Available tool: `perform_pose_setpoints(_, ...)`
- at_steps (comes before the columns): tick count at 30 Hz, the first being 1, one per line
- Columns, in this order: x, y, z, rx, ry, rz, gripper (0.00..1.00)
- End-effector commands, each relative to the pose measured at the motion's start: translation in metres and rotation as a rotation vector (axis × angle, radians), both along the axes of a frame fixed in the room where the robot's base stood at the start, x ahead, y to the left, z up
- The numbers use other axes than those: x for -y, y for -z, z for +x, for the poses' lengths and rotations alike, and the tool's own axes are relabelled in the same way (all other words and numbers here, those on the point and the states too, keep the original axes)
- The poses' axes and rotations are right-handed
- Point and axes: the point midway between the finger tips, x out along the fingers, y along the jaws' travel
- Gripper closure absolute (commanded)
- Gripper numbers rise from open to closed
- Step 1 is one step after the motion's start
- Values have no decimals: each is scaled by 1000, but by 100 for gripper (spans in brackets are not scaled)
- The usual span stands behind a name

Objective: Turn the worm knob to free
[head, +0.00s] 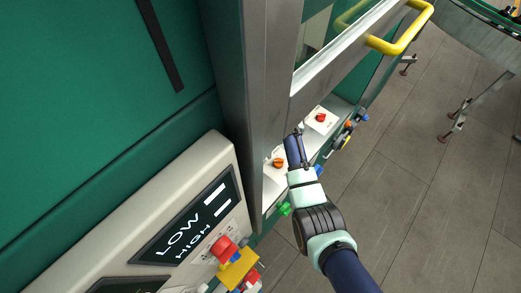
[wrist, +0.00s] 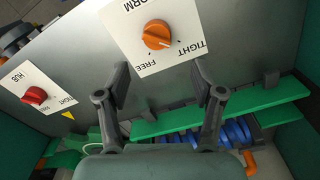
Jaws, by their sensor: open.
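The worm knob (wrist: 157,34) is orange, on a white plate (wrist: 185,20) lettered FREE and TIGHT, upside down at the top of the wrist view. Its ridge seems to lie toward the TIGHT side, but the mark is too small to be sure. In the head view the orange knob (head: 279,163) sits just left of my gripper. My gripper (wrist: 160,82) is open and empty. Its two fingers are apart below the plate in the wrist view, with the knob between and beyond their tips. I see no contact with the knob.
A red knob (wrist: 34,96) on a plate lettered HUB is to the left; it also shows farther along the ledge (head: 321,117). A grey post (head: 262,100) stands close left of my gripper. A yellow handle (head: 405,35) juts out above. A red push button (head: 223,248) is at lower left.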

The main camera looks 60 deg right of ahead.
Motion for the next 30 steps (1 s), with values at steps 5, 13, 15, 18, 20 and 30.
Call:
perform_pose_setpoints(5, 0, 11, -1, -2, 0, 3, 33)
perform_pose_setpoints(13, 0, 60, 0, -2, 0, 1, 33)
perform_pose_setpoints(15, 0, 69, 0, -1, 0, 1, 33)
perform_pose_setpoints(18, 0, 77, 0, -1, 0, 1, 33)
perform_pose_setpoints(20, 0, 78, 0, 1, 0, -1, 33)
perform_pose_setpoints(30, 0, 78, 0, 1, 0, -1, 56)
